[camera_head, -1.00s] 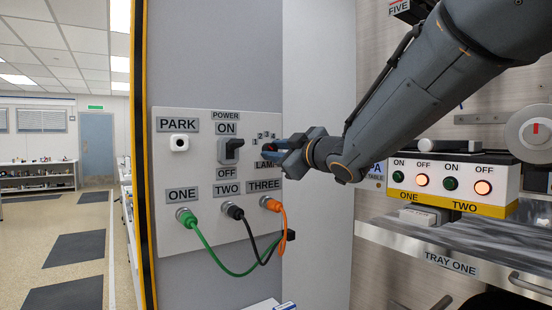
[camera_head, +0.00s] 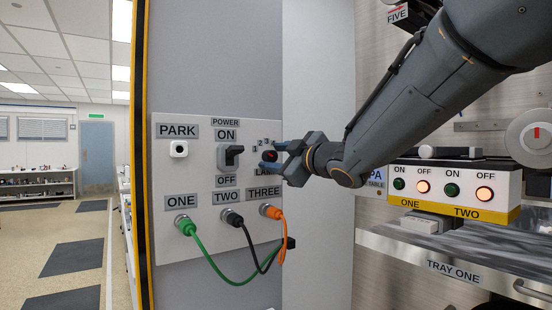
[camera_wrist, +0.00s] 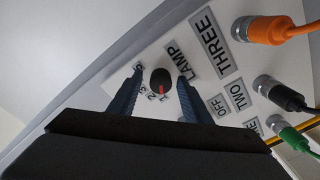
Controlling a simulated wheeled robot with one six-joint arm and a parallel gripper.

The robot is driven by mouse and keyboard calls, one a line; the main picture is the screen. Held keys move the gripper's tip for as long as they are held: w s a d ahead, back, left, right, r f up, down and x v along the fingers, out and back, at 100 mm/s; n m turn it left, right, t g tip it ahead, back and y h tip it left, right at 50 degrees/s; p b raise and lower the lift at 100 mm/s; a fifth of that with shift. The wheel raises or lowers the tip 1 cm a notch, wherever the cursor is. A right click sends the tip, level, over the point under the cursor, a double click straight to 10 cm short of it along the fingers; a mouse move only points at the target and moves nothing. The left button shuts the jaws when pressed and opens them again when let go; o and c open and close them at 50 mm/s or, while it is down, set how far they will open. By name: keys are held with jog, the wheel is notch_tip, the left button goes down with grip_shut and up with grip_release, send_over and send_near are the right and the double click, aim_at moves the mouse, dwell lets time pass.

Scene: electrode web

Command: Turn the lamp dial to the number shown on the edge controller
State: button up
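The lamp dial (camera_head: 269,156) is a small dark knob with red on it, on the grey wall panel (camera_head: 200,262), above a partly hidden LAMP label. My gripper (camera_head: 284,158) is open at the panel. In the wrist view its two blue fingers (camera_wrist: 158,95) stand on either side of the dial, with visible gaps. I cannot identify the edge controller or its number.
A power switch (camera_head: 231,156) and PARK socket (camera_head: 179,149) are left of the dial. Green (camera_head: 205,250), black (camera_head: 250,240) and orange (camera_head: 281,238) cables hang below it. A box with lit buttons (camera_head: 455,190) stands at right above tray one.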

jog(key=v, duration=0.7)
jog(key=shift+s+d, duration=0.25)
jog(key=shift+s, duration=0.05)
dwell(0.3)
jog(key=s+d+f+m+g+h, duration=0.1)
jog(key=d+f+m+g+h, duration=0.25)
jog(key=f, duration=0.55)
jog(key=s+d+f+m+h, duration=0.1)
jog(key=d+f+m+h, duration=0.25)
jog(key=d+f, duration=0.4)
jog(key=s+d+f+m+g+h, duration=0.1)
jog(key=d+f+m+g+h, duration=0.2)
jog(key=f, duration=0.7)
jog(key=s+f+m+g, duration=0.3)
jog(key=s+f, duration=0.5)
jog(key=s, duration=0.3)
jog(key=s+d+f+m+g, duration=0.1)
jog(key=s+f+m+g, duration=0.2)
jog(key=s+f+g, duration=0.2)
jog(key=s+f, duration=0.3)
jog(key=s, duration=0.4)
jog(key=shift+s+d+f+p, duration=0.2)
jog(key=shift+s+d+p, duration=0.05)
jog(key=shift+p, duration=0.15)
jog(key=shift+g, duration=0.25)
